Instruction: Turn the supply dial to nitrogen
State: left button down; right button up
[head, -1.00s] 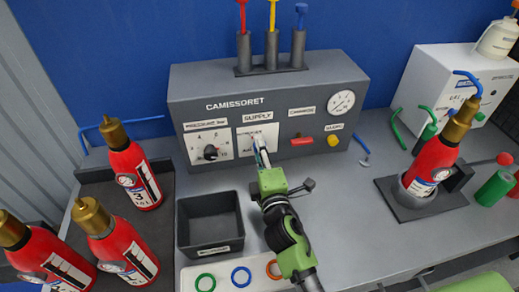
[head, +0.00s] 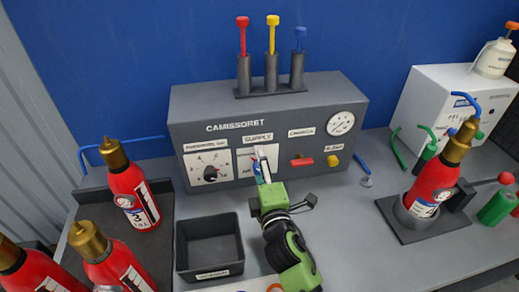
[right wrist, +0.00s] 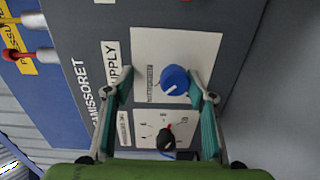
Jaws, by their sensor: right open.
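The supply dial (right wrist: 174,79) is a blue knob with a white pointer line, on a white plate under the "SUPPLY" label. In the right wrist view its pointer slants toward the picture's lower left; the small print beside it is too small to read. My right gripper (right wrist: 160,85) is open, its teal fingers on either side of the dial in the picture, nearer the right finger. I cannot tell whether they touch it. In the head view the right gripper (head: 261,162) is at the supply plate of the grey panel (head: 222,110) and hides the dial. My left gripper is not seen.
A second dial (head: 210,172) with a black and red knob sits left of the supply plate. A red switch (head: 302,161) and yellow button (head: 333,160) are at right. A dark bin (head: 210,265) stands in front. Red extinguishers (head: 133,195) stand left, another (head: 433,185) right.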

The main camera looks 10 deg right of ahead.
aim_at(257, 144)
jog(key=o, duration=1.1)
jog(key=r, duration=0.2)
jog(key=w+r, duration=0.1)
jog(key=r, duration=0.2)
jog(key=w+r, duration=0.1)
jog(key=r, duration=0.1)
jog(key=shift+r, duration=0.3)
jog(key=shift+s+r, duration=0.2)
jog(key=shift+r, duration=0.05)
jog(key=f, duration=0.3)
jog(key=shift+s+f+g, duration=0.15)
jog(key=shift+s+g, duration=0.1)
jog(key=shift+g, duration=0.05)
jog(key=shift+c, duration=1.3)
jog(key=shift+s, duration=0.6)
jog(key=shift+c, duration=1)
jog(key=shift+s+f+p, duration=0.15)
jog(key=shift+s+p, duration=0.25)
jog(key=shift+s, duration=0.25)
jog(key=shift+c, duration=0.7)
jog(key=s, duration=0.3)
jog(key=shift+s+r, duration=0.35)
jog(key=c, duration=0.5)
jog(key=s+b, duration=0.1)
jog(key=s, duration=0.9)
jog(key=shift+s+f, duration=0.25)
jog(key=shift+f, duration=0.2)
